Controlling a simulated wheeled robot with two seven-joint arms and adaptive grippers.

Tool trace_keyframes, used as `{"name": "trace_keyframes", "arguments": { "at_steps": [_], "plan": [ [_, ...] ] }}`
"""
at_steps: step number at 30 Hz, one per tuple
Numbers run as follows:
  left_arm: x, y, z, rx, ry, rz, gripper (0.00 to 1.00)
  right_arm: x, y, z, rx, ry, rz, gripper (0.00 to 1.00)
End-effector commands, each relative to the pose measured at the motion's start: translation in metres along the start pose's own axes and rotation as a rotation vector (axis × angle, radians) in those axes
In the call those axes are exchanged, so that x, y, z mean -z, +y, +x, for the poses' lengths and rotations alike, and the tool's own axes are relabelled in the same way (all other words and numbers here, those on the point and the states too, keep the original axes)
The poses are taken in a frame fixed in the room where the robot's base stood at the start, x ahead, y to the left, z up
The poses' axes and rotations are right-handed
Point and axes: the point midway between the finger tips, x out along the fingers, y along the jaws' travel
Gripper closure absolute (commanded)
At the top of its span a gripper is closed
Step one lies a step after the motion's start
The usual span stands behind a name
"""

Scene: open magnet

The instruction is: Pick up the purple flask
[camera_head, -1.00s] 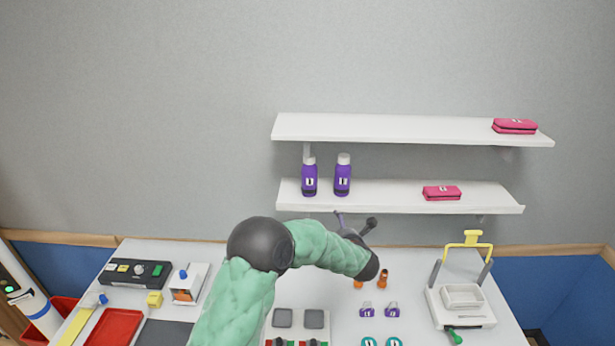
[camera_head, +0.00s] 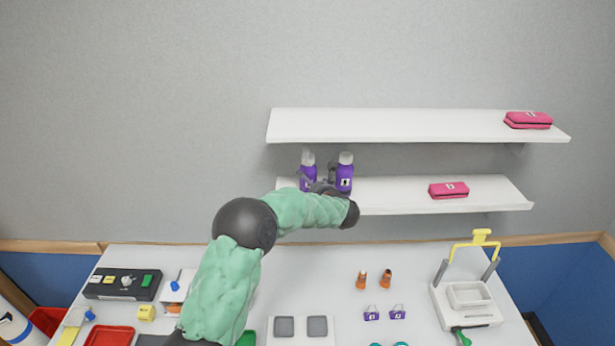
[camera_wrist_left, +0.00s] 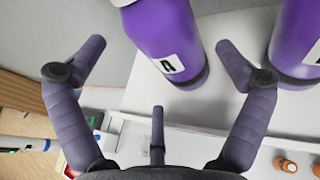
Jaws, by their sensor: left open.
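Two purple flasks with pale caps stand upright on the lower shelf in the head view: a left flask (camera_head: 308,171) and a right flask (camera_head: 346,171). My left gripper (camera_head: 325,181) is at the shelf in front of them and hides part of the left flask's lower body. In the left wrist view, the open fingers (camera_wrist_left: 160,52) point towards the nearer flask (camera_wrist_left: 168,32), which shows between the spread fingertips with a label reading A. The other flask (camera_wrist_left: 299,40) is just right of the right finger. Nothing is gripped. My right gripper is not in view.
The lower shelf (camera_head: 400,195) also holds a pink case (camera_head: 449,190). The upper shelf (camera_head: 400,125) hangs above, with another pink case (camera_head: 528,120). The table (camera_head: 300,262) below carries orange bottles (camera_head: 386,278), small purple items (camera_head: 371,313) and a device with a yellow handle (camera_head: 467,300).

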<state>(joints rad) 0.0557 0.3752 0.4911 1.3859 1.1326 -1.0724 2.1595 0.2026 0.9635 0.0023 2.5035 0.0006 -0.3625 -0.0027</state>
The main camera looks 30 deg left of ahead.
Motion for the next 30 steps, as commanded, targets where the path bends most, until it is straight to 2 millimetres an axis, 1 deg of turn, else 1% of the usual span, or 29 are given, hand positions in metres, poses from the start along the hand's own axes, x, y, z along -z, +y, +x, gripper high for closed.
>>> {"name": "trace_keyframes", "arguments": {
  "at_steps": [5, 10, 15, 19, 25, 26, 27, 29, 30],
  "plan": [
    [0.0, -0.001, 0.01, -0.001, 0.002, 0.001, 0.0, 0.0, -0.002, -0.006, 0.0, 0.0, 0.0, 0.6],
    [0.0, -0.003, 0.029, -0.002, 0.002, 0.001, 0.0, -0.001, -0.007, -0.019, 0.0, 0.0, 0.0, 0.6],
    [0.002, -0.004, 0.048, -0.001, 0.001, 0.001, 0.0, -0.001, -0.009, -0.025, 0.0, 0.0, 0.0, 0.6],
    [0.003, -0.004, 0.054, 0.0, 0.001, 0.001, 0.0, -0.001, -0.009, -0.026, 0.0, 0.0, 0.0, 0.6],
    [0.003, -0.004, 0.054, 0.001, 0.001, 0.001, 0.0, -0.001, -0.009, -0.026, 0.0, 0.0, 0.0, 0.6],
    [0.003, -0.004, 0.054, 0.001, 0.001, 0.001, 0.03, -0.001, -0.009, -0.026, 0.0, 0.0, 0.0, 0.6],
    [0.003, -0.004, 0.054, 0.001, 0.001, 0.001, 0.14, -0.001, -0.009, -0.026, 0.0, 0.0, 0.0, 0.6],
    [0.003, -0.004, 0.054, 0.001, 0.001, 0.001, 0.31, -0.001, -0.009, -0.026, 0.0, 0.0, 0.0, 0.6],
    [0.003, -0.004, 0.054, 0.001, 0.001, 0.001, 0.42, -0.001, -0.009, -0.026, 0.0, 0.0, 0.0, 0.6]
  ]
}}
